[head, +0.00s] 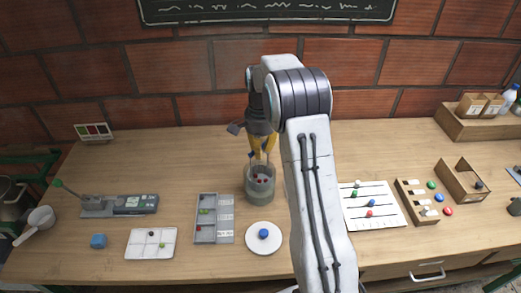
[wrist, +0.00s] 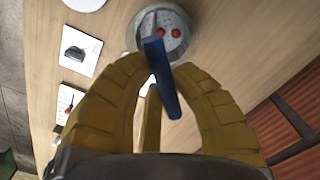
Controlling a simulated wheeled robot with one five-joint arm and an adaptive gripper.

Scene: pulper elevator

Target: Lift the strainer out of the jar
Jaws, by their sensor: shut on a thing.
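The grey jar (head: 260,191) stands on the table near the middle; in the wrist view its rim (wrist: 193,48) is at the top. The strainer's blue handle (wrist: 161,76) rises toward my gripper, and a light grey perforated strainer plate (wrist: 176,20) with red balls (wrist: 163,32) on it shows inside the jar mouth. My gripper (head: 263,157) is above the jar with its yellow fingers pointing down. In the wrist view my gripper (wrist: 163,74) is shut on the blue handle. I cannot tell how high the plate sits within the jar.
A white plate with a blue ball (head: 263,233) lies in front of the jar. A grey sectioned tray (head: 207,219) is close on the left. A white board with sliders (head: 370,205) lies to the right, partly behind my arm. The table behind the jar is clear.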

